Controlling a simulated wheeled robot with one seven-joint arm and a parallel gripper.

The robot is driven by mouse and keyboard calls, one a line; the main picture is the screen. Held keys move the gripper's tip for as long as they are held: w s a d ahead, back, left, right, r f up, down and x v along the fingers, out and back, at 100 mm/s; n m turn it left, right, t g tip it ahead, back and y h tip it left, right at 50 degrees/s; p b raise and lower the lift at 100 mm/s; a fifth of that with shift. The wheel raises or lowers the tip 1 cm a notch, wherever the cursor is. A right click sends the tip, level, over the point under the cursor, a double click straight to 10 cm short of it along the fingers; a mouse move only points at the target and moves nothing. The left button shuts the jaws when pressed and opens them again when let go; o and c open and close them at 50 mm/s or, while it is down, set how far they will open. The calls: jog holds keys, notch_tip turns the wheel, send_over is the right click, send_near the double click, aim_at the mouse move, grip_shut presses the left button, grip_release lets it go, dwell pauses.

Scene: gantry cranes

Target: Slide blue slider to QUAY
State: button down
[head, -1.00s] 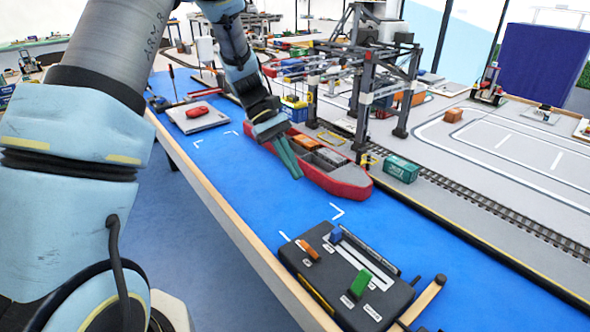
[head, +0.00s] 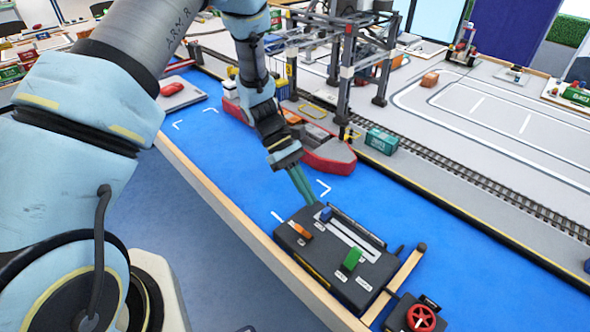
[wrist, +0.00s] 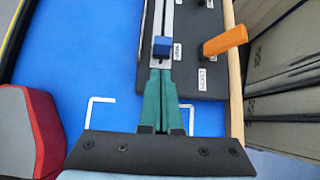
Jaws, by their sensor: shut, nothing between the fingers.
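The blue slider (head: 326,214) is a small blue block in a pale slot at the far end of the dark control box (head: 298,262). In the wrist view the blue slider (wrist: 162,46) sits in its slot beside a small label that I cannot read surely. My gripper (head: 312,198) has its green fingers together with nothing between them. In the wrist view my gripper (wrist: 159,72) has its fingertips just short of the blue slider, in line with the slot; whether they touch it I cannot tell. I cannot make out a QUAY label.
An orange lever (head: 299,231) and a green lever (head: 351,259) stand up from the same box. A red ship (head: 332,158) lies beyond it on the blue surface. A red valve wheel (head: 421,317) is at the near right.

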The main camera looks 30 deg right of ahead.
aim_at(326, 214)
jog(key=shift+s+d+r+p, duration=0.1)
jog(key=shift+s+d+p, duration=0.1)
jog(key=shift+s, duration=0.4)
jog(key=shift+s+d+p, duration=0.1)
jog(key=shift+s+p, duration=0.05)
jog(key=shift+s, duration=0.45)
